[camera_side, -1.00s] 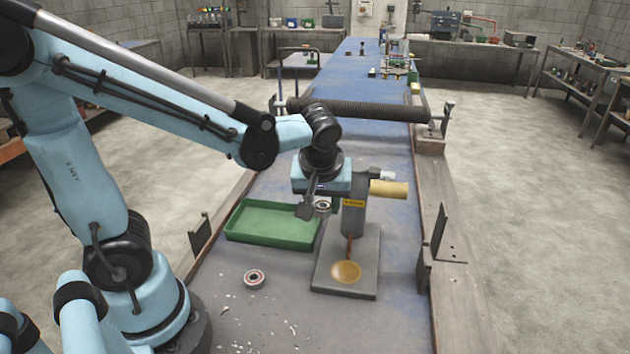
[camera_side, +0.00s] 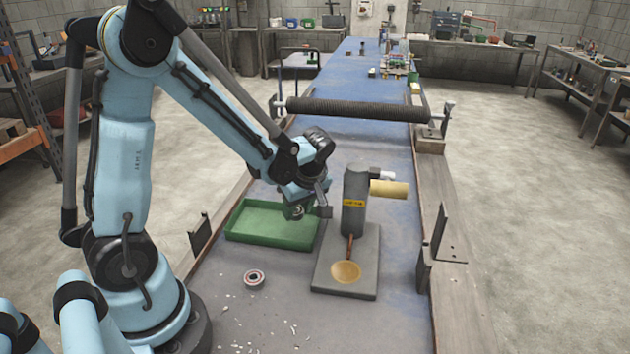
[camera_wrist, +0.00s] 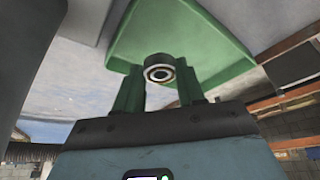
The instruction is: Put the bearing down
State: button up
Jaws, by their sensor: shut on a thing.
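My gripper (camera_side: 295,207) is shut on a small steel bearing ring (camera_side: 297,212). The wrist view shows the bearing (camera_wrist: 158,71) between the two green fingers (camera_wrist: 159,86), with its round bore facing the camera. In the side view, the gripper and bearing are over the right part of the green tray (camera_side: 243,237). The tray also fills the background behind the bearing in the wrist view (camera_wrist: 205,40). I cannot tell how high the bearing is above the tray floor. A second bearing with a reddish ring (camera_side: 254,280) lies on the bench in front of the tray.
A grey press stand (camera_side: 355,205) with a wooden handle (camera_side: 388,188) and a brass-coloured disc (camera_side: 345,271) on its base stands right of the tray. A dark roller (camera_side: 355,109) crosses the bench behind. White scraps litter the front of the bench (camera_side: 270,325).

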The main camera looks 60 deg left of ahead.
aim_at(299, 218)
jog(key=shift+f, duration=2.05)
jog(key=shift+f, duration=0.15)
jog(key=o, duration=1.1)
jog(key=shift+c, duration=0.2)
jog(key=v, duration=1.2)
jog(key=s+d+r+m+t+h, duration=0.2)
jog(key=d+m+t, duration=0.1)
jog(key=m, duration=0.6)
jog(key=s+d+r+m+t+h, duration=0.2)
jog(key=d+m+t, duration=0.2)
jog(key=m, duration=0.5)
jog(key=shift+d+h, duration=0.25)
jog(key=shift+h, duration=0.05)
jog(key=shift+s+r, duration=0.1)
